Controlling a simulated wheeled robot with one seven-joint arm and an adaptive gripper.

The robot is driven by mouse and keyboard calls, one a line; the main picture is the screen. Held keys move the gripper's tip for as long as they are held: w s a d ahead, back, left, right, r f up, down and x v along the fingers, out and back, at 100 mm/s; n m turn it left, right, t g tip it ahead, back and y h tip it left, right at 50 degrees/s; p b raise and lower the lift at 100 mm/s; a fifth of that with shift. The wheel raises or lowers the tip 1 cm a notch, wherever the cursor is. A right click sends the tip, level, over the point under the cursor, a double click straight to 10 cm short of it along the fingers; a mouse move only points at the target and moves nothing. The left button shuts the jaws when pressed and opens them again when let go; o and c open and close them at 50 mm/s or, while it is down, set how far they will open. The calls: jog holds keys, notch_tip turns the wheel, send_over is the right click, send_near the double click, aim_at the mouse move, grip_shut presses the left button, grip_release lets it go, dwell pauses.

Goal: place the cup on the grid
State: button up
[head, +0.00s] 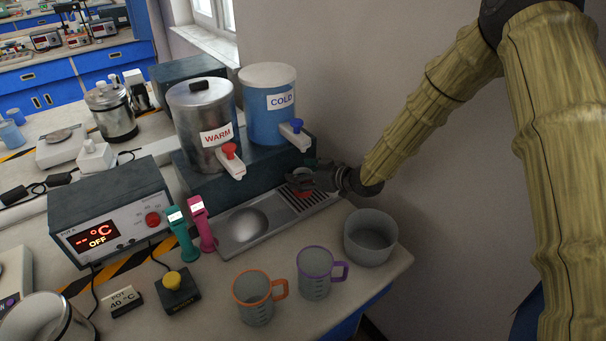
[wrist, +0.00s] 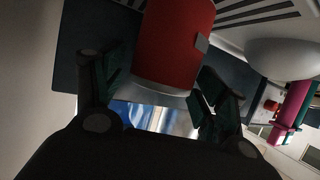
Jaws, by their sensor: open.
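A red cup (wrist: 178,45) with a pale rim fills the space between my gripper's fingers in the wrist view. My gripper (wrist: 160,95) is open, with one dark finger on each side of the cup. In the head view my gripper (head: 300,181) is beside the dispenser, over the slotted metal grid (head: 322,196), and mostly hides the cup, of which a little red shows. The grid (wrist: 262,14) also shows beside the cup in the wrist view. The cup appears to be at the grid, but its base contact is hidden.
The WARM tank (head: 203,125) and COLD tank (head: 268,105) stand behind my gripper, with taps jutting forward. A round sink (head: 244,222) adjoins the grid. A grey bowl (head: 370,237), a purple-handled mug (head: 315,275) and an orange-handled mug (head: 254,300) stand in front.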

jog(key=shift+s+d+r, duration=0.25)
jog(key=shift+d+r, duration=0.05)
jog(key=shift+d, duration=0.1)
jog(key=b+v, duration=0.1)
jog(key=v, duration=1)
jog(key=shift+b, duration=0.3)
